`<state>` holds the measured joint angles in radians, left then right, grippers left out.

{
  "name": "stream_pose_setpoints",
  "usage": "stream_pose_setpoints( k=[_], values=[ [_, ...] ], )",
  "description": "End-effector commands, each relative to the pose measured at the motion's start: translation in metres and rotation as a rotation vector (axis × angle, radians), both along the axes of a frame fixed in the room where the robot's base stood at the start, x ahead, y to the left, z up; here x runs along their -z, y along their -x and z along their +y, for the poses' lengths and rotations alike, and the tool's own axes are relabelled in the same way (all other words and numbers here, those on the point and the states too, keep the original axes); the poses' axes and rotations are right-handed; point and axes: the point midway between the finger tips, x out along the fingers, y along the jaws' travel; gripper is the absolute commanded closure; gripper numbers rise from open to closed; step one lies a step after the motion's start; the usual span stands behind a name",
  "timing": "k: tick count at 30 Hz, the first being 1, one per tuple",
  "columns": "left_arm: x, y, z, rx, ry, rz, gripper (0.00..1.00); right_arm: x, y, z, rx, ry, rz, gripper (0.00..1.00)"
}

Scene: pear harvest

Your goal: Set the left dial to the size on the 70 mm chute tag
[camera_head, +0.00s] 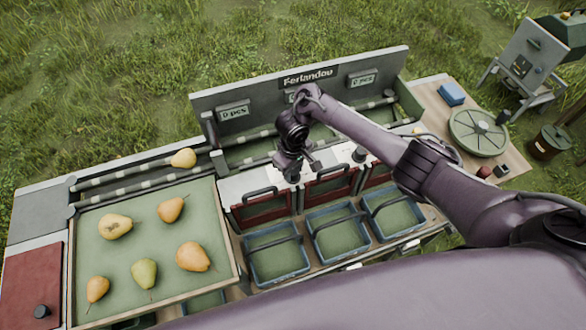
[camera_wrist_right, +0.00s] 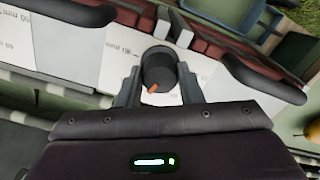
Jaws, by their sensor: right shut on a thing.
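My right gripper (camera_head: 292,176) reaches down to the white panel (camera_head: 240,183) above the red chute gates. In the right wrist view, its two fingers (camera_wrist_right: 160,74) are shut on the sides of a round black dial (camera_wrist_right: 158,62). The dial's orange pointer mark (camera_wrist_right: 153,89) faces the gripper's palm, slightly left. Small upside-down "mm" markings (camera_wrist_right: 118,50) show on the white panel around it; I cannot read them surely. Another dial (camera_head: 358,155) stands farther right. I cannot make out a 70 mm tag. My left gripper is not in view.
Three blue crates (camera_head: 280,262) stand below the red gates (camera_head: 262,207). A green tray (camera_head: 120,262) with several pears lies at left, and one pear (camera_head: 183,158) sits on the rails. A round scale-like disc (camera_head: 478,132) and a blue box (camera_head: 451,94) are at right.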

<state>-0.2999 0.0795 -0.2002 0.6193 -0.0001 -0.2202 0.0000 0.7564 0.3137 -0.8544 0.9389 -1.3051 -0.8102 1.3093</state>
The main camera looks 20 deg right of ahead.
Motion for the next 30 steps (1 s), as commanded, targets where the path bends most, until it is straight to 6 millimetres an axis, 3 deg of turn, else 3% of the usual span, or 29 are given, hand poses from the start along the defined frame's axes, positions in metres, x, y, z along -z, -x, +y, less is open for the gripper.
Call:
stream_pose_setpoints(
  k=[12,27,28,30],
  values=[
    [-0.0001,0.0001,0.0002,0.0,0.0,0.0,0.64,-0.001,-0.001,0.0006,0.17,-0.001,-0.003,0.89],
    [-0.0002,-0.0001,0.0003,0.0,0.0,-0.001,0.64,-0.0013,-0.0014,0.0006,0.188,-0.002,-0.004,0.89],
    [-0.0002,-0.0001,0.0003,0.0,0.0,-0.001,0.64,-0.0014,-0.0014,0.0006,0.187,-0.002,-0.004,0.65],
    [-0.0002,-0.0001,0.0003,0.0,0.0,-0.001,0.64,-0.0013,-0.0013,0.0006,0.187,-0.002,-0.004,0.58]
  ],
)
